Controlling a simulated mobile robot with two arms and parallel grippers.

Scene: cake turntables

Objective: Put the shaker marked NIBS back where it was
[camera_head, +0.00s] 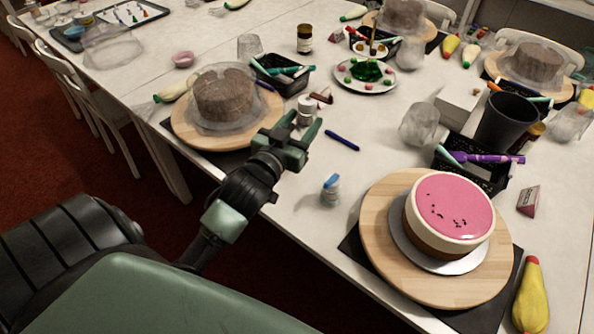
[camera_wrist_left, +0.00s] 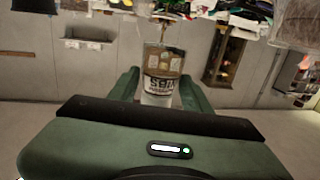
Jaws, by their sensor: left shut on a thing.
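The NIBS shaker (camera_head: 306,104) is a small clear jar with a white part and brown contents. Another small shaker with a blue top (camera_head: 330,190) stands nearer the front edge. The pink cake (camera_head: 452,208) has dark bits on top. My right gripper is not in view.
A cake under a clear cover (camera_head: 223,95) sits on the left turntable. A blue pen (camera_head: 342,140) lies right of my gripper. A black pen basket (camera_head: 283,74) and brown jar (camera_head: 304,39) stand behind. The right turntable (camera_head: 387,253) fills the front right.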

